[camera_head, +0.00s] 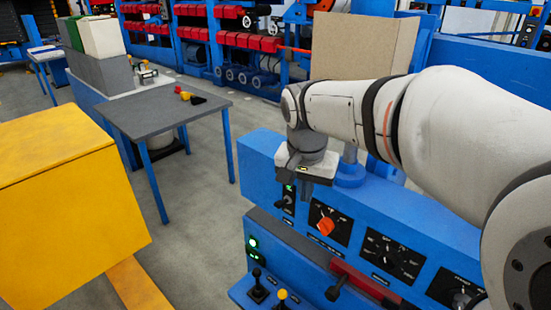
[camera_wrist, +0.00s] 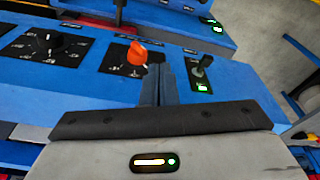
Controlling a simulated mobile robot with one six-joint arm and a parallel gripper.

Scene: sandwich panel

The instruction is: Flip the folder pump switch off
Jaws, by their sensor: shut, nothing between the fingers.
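A small black toggle switch (camera_wrist: 202,66) with a lit green indicator below it sits on a black plate on the blue panel, right of my fingers in the wrist view. Its label is too small to read, so I cannot confirm that it is the folder pump switch. In the head view its plate (camera_head: 288,200) shows just below my gripper (camera_head: 300,166), partly hidden. My gripper is shut and empty; its fingers (camera_wrist: 158,84) point at the panel between the toggle and an orange knob (camera_wrist: 137,54). I see no clear contact with the toggle.
The orange knob (camera_head: 326,226) and a black dial (camera_head: 388,255) stand out from the panel (camera_head: 430,235). Below are green lights (camera_head: 253,250), a black lever (camera_head: 257,286) and a yellow-topped lever (camera_head: 282,296). A yellow box (camera_head: 65,215) and grey table (camera_head: 165,115) stand left.

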